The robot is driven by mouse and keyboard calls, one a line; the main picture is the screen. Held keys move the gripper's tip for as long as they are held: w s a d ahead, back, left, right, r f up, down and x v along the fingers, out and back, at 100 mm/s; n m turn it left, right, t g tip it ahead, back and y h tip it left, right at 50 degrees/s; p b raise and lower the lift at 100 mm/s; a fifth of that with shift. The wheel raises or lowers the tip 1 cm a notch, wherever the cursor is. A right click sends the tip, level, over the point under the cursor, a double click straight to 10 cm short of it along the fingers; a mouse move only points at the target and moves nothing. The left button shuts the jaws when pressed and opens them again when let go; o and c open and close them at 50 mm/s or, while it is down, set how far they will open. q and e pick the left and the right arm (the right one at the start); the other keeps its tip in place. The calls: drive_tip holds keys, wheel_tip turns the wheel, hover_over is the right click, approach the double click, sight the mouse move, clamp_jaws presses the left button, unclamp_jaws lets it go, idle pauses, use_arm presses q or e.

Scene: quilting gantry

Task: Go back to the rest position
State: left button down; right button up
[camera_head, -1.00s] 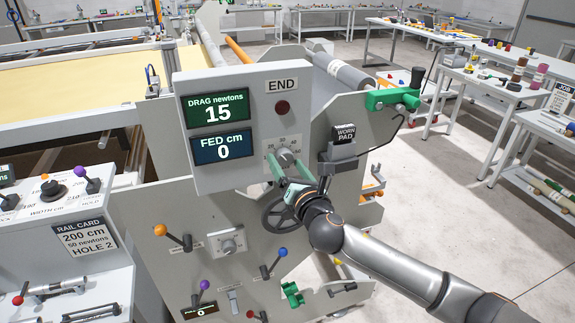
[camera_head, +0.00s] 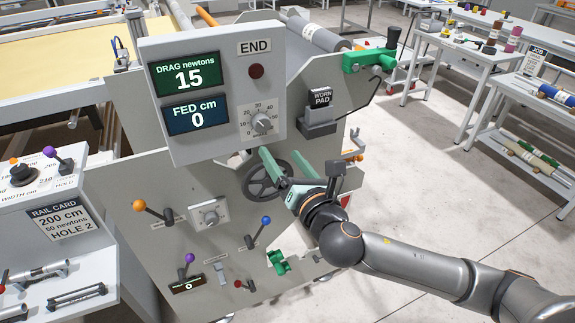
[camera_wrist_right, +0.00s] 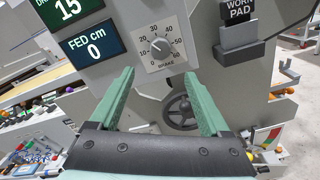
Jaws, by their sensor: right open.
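My right gripper (camera_head: 274,170) is open and empty, its green fingers apart in front of the machine's end panel, near the black handwheel (camera_head: 262,184). In the right wrist view the fingers (camera_wrist_right: 162,100) stand apart, below the brake dial (camera_wrist_right: 157,46), with the handwheel (camera_wrist_right: 180,110) showing between them. The dial also shows in the head view (camera_head: 263,122), clear of the gripper. The drag display (camera_head: 186,76) reads 15 newtons and the fed display (camera_head: 197,115) reads 0 cm. My left gripper is not in view.
Levers with an orange knob (camera_head: 139,205) and a blue knob (camera_head: 266,220) stick out from the lower panel. A worn pad box (camera_head: 320,115) and a green clamp (camera_head: 366,60) sit to the right. Open floor (camera_head: 420,200) lies between the machine and the side tables.

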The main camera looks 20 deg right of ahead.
drive_tip(key=shift+s, duration=0.9)
drive_tip(key=s+a+f+m+g+y, duration=0.1)
drive_tip(key=s+a+f+m+g, duration=0.15)
drive_tip(key=f+m, duration=0.6)
drive_tip(key=s+a+f+m+g+y, duration=0.1)
drive_tip(key=s+f+m+g, duration=0.3)
drive_tip(key=f, duration=0.8)
drive_tip(key=s+d+f+m+g, duration=0.1)
drive_tip(key=s+f+m+g, duration=0.1)
drive_tip(key=s+f+m, duration=1.2)
drive_tip(key=m, duration=0.3)
drive_tip(key=shift+s+d+f, duration=0.3)
drive_tip(key=shift+d, duration=0.1)
